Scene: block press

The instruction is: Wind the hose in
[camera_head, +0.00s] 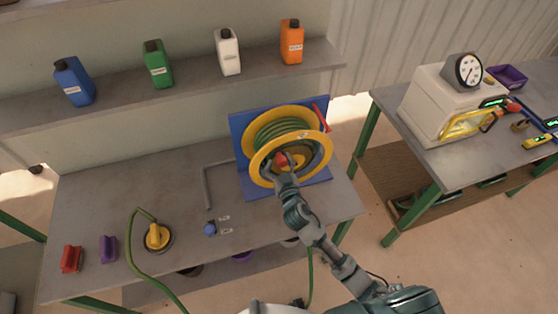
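The hose reel (259,168) has yellow rims on a blue stand (238,127), at the back right of the bench. Green hose (272,128) is wound on it. More green hose (133,262) runs from a yellow fitting (156,237) at the bench's front and drops over the edge. A green length also hangs below the bench (310,275). My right gripper (282,166) reaches to the reel's face, at a red-orange knob (280,159). The fingers overlap the knob; whether they are closed on it is unclear. My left gripper is out of view.
A red block (71,259), a purple block (108,249) and a blue knob (210,229) are on the bench (160,185). A shelf (115,98) behind holds several bottles. A second bench (465,158) with a gauge machine (432,105) stands right.

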